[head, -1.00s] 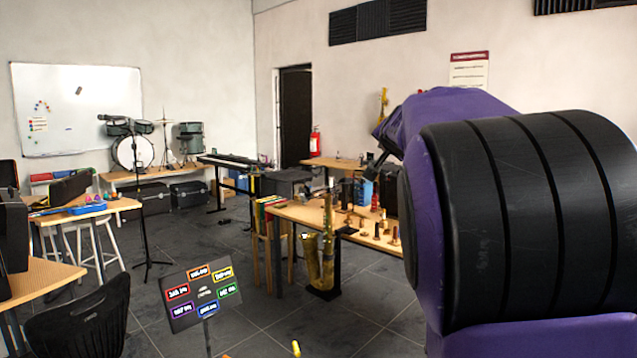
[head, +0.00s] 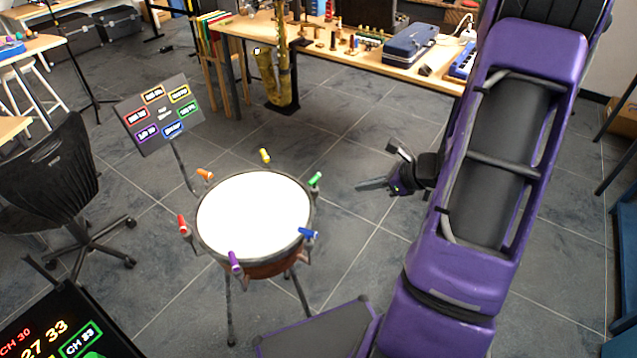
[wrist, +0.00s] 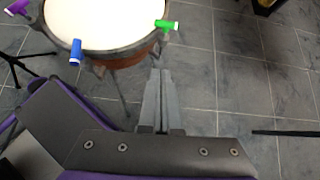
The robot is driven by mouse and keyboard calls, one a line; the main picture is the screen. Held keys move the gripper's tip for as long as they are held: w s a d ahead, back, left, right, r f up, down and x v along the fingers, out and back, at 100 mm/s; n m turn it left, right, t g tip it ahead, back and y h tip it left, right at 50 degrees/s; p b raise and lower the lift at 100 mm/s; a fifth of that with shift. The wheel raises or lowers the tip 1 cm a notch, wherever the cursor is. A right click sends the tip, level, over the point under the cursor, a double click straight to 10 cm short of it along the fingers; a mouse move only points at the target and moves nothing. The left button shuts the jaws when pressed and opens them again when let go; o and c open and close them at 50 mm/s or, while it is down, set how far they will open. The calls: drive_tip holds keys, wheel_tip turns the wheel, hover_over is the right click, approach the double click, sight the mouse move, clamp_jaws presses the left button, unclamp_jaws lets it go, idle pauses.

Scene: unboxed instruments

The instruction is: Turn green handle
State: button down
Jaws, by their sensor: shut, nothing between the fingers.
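The green handle (head: 315,179) is on the right rim of a drum (head: 254,216) with a white head. It also shows in the wrist view (wrist: 166,25), ahead of and slightly right of my fingertips. Other coloured handles ring the drum: blue (head: 308,233), purple (head: 234,262), red (head: 183,224), orange (head: 204,174) and yellow (head: 265,156). My gripper (head: 362,186) is right of the green handle, apart from it, pointing toward the drum. In the wrist view my gripper (wrist: 156,72) has its fingers together with nothing between them.
A sign (head: 158,113) with coloured labels stands behind the drum at left. A black chair (head: 48,185) is left of it. A dark display (head: 65,330) with lit text is at bottom left. A table (head: 350,62) with instruments stands behind. Floor between my gripper and that table is clear.

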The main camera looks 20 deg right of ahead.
approach(314, 182)
drive_tip(key=shift+s+f+x, duration=0.45)
drive_tip(key=shift+f+x, duration=0.1)
drive_tip(key=shift+x, duration=3)
drive_tip(key=shift+d+m+b, duration=0.2)
drive_tip(key=shift+m+b, duration=0.1)
drive_tip(key=shift+b, duration=0.15)
